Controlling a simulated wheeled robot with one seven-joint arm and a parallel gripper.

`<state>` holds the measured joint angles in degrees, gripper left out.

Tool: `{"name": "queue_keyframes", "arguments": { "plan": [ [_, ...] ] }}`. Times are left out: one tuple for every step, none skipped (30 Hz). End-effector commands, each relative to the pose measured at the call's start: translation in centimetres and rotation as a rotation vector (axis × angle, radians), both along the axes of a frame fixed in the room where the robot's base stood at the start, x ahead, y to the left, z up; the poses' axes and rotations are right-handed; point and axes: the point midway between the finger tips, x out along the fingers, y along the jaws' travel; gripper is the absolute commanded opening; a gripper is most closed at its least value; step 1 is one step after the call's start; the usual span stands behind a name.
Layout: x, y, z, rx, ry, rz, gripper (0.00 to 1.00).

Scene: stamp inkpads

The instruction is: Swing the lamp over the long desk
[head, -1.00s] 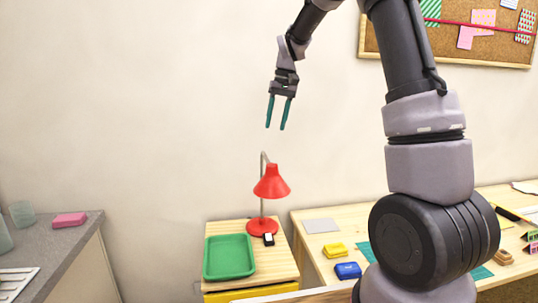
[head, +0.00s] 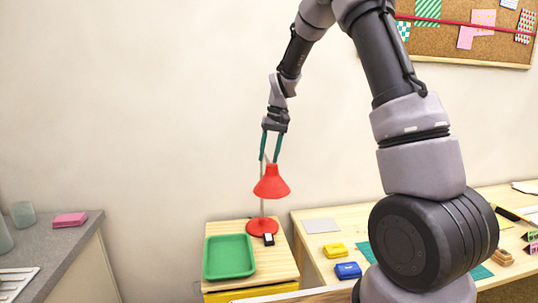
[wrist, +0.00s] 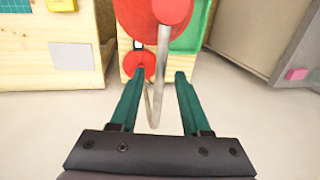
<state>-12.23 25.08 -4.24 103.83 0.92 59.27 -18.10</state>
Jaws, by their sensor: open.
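The red lamp (head: 271,184) stands on a small wooden cabinet (head: 283,268) left of the long desk. Its red round base (head: 263,227) rests on the cabinet top, and its shade hangs over the cabinet. My gripper (head: 269,161) is open and points down at the top of the lamp. In the wrist view my open gripper (wrist: 160,74) has the lamp's thin grey arm (wrist: 160,75) showing between its fingers; I cannot tell whether either finger touches it. The red shade (wrist: 150,15) is beyond the fingertips. The long desk (head: 312,256) is to the right.
A green tray (head: 229,257) and a small black-and-white item (head: 268,239) share the cabinet top. Yellow (head: 335,250) and blue (head: 348,270) inkpads lie on the desk. A grey counter (head: 60,245) with a pink block (head: 69,219) is at the left. The wall is behind the lamp.

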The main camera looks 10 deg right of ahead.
Motion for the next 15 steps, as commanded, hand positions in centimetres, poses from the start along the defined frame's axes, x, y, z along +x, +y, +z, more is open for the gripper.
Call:
{"name": "queue_keyframes", "arguments": {
  "plan": [
    [0.0, 0.01, 0.01, 0.0, 0.0, 0.0, 0.47],
    [0.0, 0.01, 0.01, 0.0, 0.0, 0.0, 0.47],
    [0.0, 0.01, 0.02, 0.0, 0.0, 0.0, 0.47],
    [0.0, 0.01, 0.02, 0.0, 0.0, 0.0, 0.47],
    [0.0, 0.0, 0.03, 0.0, 0.0, 0.0, 0.39],
    [0.0, 0.0, 0.04, 0.0, 0.0, 0.0, 0.24],
    [0.0, 0.01, 0.04, 0.0, 0.0, 0.0, 0.12],
    [0.0, 0.0, 0.04, 0.0, 0.0, 0.0, 0.01],
    [0.0, 0.0, 0.04, 0.0, 0.0, 0.0, 0.0],
    [0.0, 0.0, 0.05, 0.0, 0.0, 0.0, 0.0],
    [0.0, 0.0, 0.05, 0.0, 0.0, 0.0, 0.0],
    [0.0, 0.01, 0.06, 0.0, 0.0, 0.0, 0.0],
    [0.0, 0.01, 0.06, 0.0, 0.0, 0.0, 0.0],
    [0.0, 0.01, 0.06, 0.0, 0.0, 0.0, 0.0],
    [0.0, 0.01, 0.06, 0.0, 0.0, 0.0, 0.0]
  ]
}}
